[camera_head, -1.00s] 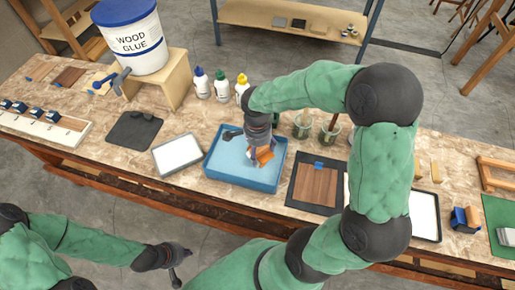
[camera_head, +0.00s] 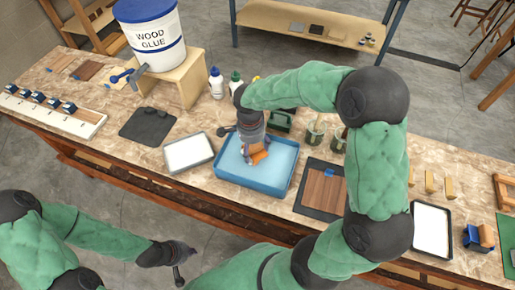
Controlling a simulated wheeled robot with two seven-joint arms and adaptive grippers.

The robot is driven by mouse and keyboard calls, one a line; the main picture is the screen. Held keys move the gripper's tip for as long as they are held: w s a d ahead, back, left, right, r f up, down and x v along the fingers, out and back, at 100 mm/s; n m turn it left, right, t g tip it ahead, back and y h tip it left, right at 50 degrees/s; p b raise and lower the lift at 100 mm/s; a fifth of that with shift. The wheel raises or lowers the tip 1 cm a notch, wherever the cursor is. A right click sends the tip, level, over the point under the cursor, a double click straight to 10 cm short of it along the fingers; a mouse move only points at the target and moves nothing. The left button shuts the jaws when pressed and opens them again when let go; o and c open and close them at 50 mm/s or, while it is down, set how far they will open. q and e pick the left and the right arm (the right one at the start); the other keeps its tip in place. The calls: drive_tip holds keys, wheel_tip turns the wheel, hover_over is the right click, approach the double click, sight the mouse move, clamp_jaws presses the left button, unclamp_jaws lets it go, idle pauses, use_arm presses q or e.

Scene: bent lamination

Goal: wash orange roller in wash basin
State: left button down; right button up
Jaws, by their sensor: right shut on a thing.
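The blue wash basin (camera_head: 277,186) stands on the workbench near its middle, with pale blue water inside. The orange roller (camera_head: 260,157) is in the basin area, at or just above the water; I cannot tell how deep it sits. My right gripper (camera_head: 252,146) reaches down over the basin and is shut on the roller, partly hiding it. My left gripper (camera_head: 179,270) hangs in front of the bench, away from the basin; its fingers are too small and dark to judge.
A white tray (camera_head: 190,152) is left of the basin, and a dark mat with a wooden panel (camera_head: 322,188) is right. Behind stand bottles (camera_head: 216,84), jars (camera_head: 315,134) and a wood glue bucket (camera_head: 152,45) on a stand. Another white tray (camera_head: 432,230) and a blue-orange roller (camera_head: 480,237) lie farther right.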

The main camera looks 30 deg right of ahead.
idle(0.3)
drive_tip(key=shift+s+d, duration=1.95)
drive_tip(key=shift+s, duration=0.3)
drive_tip(key=shift+r, duration=0.15)
drive_tip(key=shift+w+a+r+p, duration=0.4)
drive_tip(key=shift+r+p, duration=0.25)
drive_tip(key=shift+r, duration=0.4)
drive_tip(key=shift+w+a+r+p, duration=0.3)
drive_tip(key=shift+r+p, duration=0.4)
drive_tip(key=shift+r, duration=0.3)
drive_tip(key=shift+w+a+r+p, duration=0.3)
drive_tip(key=shift+w+r+p, duration=0.25)
drive_tip(key=shift+r, duration=0.5)
drive_tip(key=shift+s, duration=0.1)
wheel_tip(320, 180, up, 5)
drive_tip(key=p, duration=0.3)
drive_tip(key=shift+p, duration=0.35)
